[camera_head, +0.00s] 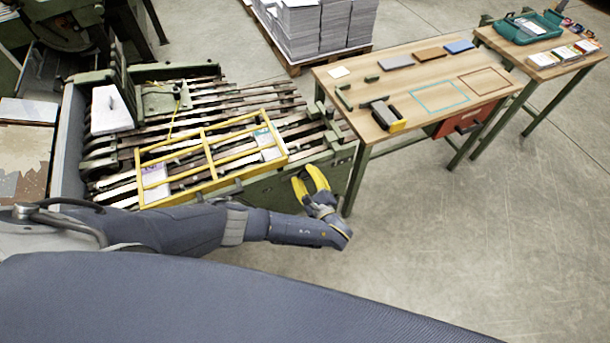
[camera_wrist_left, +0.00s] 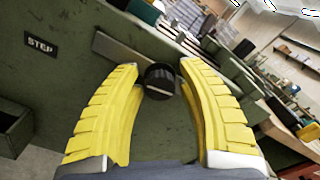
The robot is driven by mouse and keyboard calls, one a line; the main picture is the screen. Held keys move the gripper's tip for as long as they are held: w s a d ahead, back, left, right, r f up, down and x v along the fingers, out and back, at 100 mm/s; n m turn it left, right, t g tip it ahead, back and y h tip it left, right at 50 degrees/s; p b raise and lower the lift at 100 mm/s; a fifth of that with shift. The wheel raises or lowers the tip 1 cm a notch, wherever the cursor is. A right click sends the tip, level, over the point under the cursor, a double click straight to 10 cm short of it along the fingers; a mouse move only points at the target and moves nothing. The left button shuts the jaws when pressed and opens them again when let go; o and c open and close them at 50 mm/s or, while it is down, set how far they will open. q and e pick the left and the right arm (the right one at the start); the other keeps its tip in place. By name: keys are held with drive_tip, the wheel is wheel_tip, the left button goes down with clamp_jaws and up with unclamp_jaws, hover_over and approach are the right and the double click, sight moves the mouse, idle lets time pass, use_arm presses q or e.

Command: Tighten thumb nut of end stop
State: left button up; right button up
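The thumb nut appears to be the round black knob (camera_wrist_left: 160,80) on the side of the green machine in the left wrist view. A grey bar (camera_wrist_left: 135,52) sits just behind and left of it. My left gripper (camera_head: 312,180) has yellow fingers and is beside the machine's right end in the head view. In the left wrist view the fingers of this gripper (camera_wrist_left: 158,66) are spread on either side of the knob, with small gaps showing. I cannot tell whether the tips reach around it. The knob is not clear in the head view. My right gripper is not in view.
The slatted machine bed (camera_head: 215,125) carries a yellow frame (camera_head: 210,155). A wooden workbench (camera_head: 440,100) with tools stands close to the right of the gripper. A "STEP" label (camera_wrist_left: 40,45) is on the machine's side. The floor (camera_head: 460,230) at the right is clear.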

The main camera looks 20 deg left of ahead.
use_arm(q)
clamp_jaws()
drive_tip(key=shift+m, duration=0.8)
drive_tip(key=shift+o, duration=1.7)
unclamp_jaws()
drive_tip(key=shift+s+d, duration=0.1)
drive_tip(key=v, duration=1.1)
drive_tip(key=shift+s+d, duration=0.2)
drive_tip(key=shift+s, duration=0.15)
drive_tip(key=shift+f, duration=0.1)
